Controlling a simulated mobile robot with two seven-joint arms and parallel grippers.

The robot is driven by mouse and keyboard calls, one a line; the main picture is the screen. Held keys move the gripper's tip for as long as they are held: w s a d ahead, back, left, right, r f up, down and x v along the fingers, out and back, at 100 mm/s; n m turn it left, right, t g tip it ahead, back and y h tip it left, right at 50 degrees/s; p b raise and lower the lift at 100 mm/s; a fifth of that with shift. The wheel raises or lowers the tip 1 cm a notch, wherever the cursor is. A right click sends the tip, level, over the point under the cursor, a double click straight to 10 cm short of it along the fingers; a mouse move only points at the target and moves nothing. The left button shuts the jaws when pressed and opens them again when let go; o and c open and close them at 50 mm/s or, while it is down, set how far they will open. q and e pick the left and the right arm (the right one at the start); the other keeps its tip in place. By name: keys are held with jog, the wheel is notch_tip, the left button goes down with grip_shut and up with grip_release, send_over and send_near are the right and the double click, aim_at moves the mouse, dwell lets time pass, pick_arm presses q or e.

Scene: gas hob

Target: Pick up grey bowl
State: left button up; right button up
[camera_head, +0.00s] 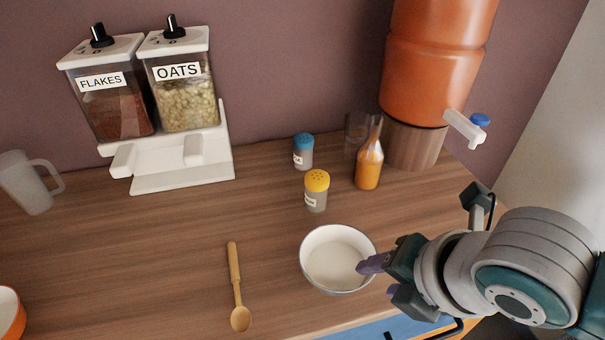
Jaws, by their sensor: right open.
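The grey bowl (324,262) stands upright and empty on the wooden counter, right of centre and close to the front edge. It looks pale inside with a thin darker rim. My right gripper (375,279) comes in from the right at the bowl's right side. Its jaws are open. One purple finger overlaps the bowl's right rim in the picture, and the other is lower, outside the bowl. I cannot tell whether either finger touches it. My left gripper is not in view.
A wooden spoon (236,287) lies left of the bowl. Behind it stand a yellow-capped shaker (316,191), a blue-capped shaker (303,152) and an orange bottle (369,166). A cereal dispenser (183,178), a mug (25,182) and an orange bowl (10,315) are left. The counter between is clear.

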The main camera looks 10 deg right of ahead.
aim_at(369, 277)
jog(key=shift+b+x, duration=0.8)
jog(key=shift+x, duration=1.9)
jog(key=shift+w+r, duration=0.1)
jog(key=shift+w, duration=0.05)
jog(key=shift+c, duration=0.2)
jog(key=c, duration=0.7)
grip_shut()
jog(key=shift+d, duration=0.1)
